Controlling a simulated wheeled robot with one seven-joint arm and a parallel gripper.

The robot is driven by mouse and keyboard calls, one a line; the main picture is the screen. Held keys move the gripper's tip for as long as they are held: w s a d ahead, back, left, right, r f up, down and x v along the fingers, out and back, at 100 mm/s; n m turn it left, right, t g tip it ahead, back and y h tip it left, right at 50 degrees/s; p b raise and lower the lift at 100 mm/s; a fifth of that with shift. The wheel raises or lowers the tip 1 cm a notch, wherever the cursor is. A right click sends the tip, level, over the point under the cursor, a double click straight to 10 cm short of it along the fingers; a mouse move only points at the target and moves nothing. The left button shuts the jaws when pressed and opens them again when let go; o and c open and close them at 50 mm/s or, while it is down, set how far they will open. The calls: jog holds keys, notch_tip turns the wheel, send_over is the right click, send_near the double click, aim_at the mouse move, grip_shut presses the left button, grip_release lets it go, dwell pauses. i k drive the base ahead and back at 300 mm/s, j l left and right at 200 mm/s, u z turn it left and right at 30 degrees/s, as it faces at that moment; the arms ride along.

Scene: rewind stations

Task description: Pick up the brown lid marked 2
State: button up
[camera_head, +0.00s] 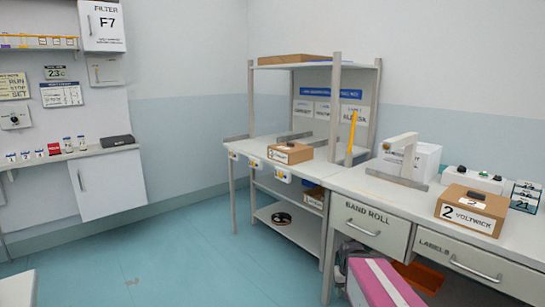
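A brown cardboard box-like piece (478,200) sits on the right part of the white bench. Its white front label reads "2 VOLTWICK", and a small dark piece lies on its top. I cannot tell whether the brown lid is a separate part from what is below it. A smaller brown box (290,152) with a label too small to read sits on the lower bench to the left. My gripper is not in view.
Drawers (370,225) front the bench. A pink white-striped object (383,284) is low in front.

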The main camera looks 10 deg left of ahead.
aim_at(496, 206)
jog(key=z, duration=1.3)
jog(key=l, duration=0.15)
jog(key=k, duration=0.05)
